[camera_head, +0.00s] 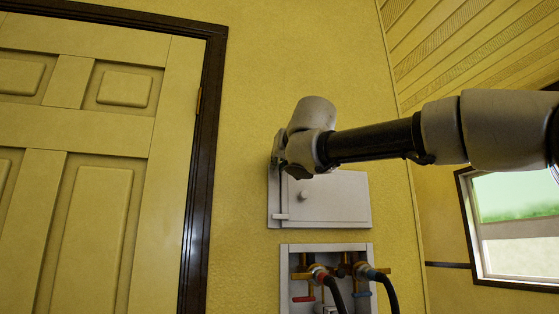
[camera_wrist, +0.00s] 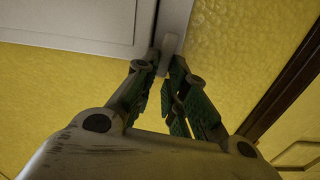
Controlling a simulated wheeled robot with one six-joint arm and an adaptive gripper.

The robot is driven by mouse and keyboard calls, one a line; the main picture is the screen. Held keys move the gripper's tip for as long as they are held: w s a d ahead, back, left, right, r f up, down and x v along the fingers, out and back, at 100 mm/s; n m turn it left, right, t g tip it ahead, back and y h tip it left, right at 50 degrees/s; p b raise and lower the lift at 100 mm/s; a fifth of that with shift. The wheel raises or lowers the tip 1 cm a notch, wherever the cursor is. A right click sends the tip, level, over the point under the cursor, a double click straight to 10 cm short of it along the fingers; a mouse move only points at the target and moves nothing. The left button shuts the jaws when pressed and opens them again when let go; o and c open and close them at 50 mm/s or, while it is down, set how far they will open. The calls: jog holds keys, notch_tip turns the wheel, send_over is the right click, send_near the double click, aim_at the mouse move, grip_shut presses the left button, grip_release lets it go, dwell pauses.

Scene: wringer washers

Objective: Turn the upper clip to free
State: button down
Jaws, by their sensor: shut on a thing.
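A white wall box (camera_head: 340,199) with a flat door and a round knob (camera_head: 303,195) hangs on the yellow wall. The lower clip (camera_head: 281,216) is a small bar at the box's lower left, lying across the frame and door edge. My gripper (camera_wrist: 164,66) is at the box's upper left corner, its green-padded fingers shut on the upper clip (camera_wrist: 169,46), a small pale bar between the tips. The clip stands slightly tilted in the wrist view. In the head view my wrist hides the upper clip and that corner.
Below the box is an open valve box (camera_head: 286,275) with a red-handled tap (camera_head: 304,298), a blue-handled tap (camera_head: 361,294) and dark hoses. A panelled door (camera_head: 100,180) with a dark frame (camera_head: 200,170) is at the left. A window (camera_head: 515,225) is at the right.

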jog(key=shift+a+n, duration=0.2)
jog(key=shift+n, duration=0.5)
jog(key=c, duration=1.5)
grip_release()
jog(key=shift+o, duration=0.2)
jog(key=v, duration=1.2)
